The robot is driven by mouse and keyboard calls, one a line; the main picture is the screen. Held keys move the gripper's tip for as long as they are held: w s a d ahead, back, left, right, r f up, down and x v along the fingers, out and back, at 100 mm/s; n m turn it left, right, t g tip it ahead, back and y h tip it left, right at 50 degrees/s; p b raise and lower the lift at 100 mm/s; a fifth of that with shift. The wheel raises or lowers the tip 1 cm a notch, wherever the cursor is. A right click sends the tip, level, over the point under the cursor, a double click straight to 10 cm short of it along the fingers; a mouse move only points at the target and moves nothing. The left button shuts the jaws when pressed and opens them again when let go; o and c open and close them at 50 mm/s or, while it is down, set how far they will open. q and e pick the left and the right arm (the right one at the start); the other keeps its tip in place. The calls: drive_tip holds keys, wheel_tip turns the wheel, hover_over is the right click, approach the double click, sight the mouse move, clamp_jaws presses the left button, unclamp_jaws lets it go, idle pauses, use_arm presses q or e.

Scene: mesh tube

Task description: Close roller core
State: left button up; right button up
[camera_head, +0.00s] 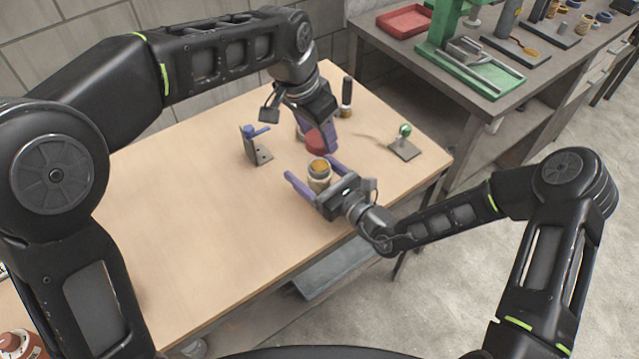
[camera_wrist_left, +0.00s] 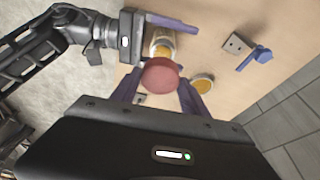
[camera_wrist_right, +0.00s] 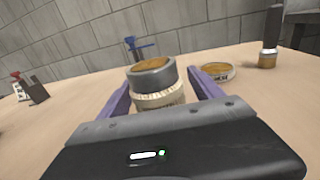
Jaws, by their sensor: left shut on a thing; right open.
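The roller core (camera_head: 319,172) is a pale cylinder with a grey collar and an orange-brown top, upright on the table. My right gripper (camera_wrist_right: 162,85) is open, with its purple fingers on either side of the core; I cannot tell if they touch it. My left gripper (camera_head: 322,136) is shut on a round red cap (camera_wrist_left: 160,76), held above the table just behind the core in the head view. In the left wrist view the core (camera_wrist_left: 163,45) shows just beyond the cap, apart from the fingers' grip.
A shallow round dish with orange contents (camera_wrist_right: 216,71) and a dark-handled tool (camera_head: 346,98) stand behind. A bracket with a blue handle (camera_head: 256,142) is left, a plate with a green ball (camera_head: 404,142) right.

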drive_tip(key=shift+c, duration=0.4)
clamp_jaws()
idle(0.4)
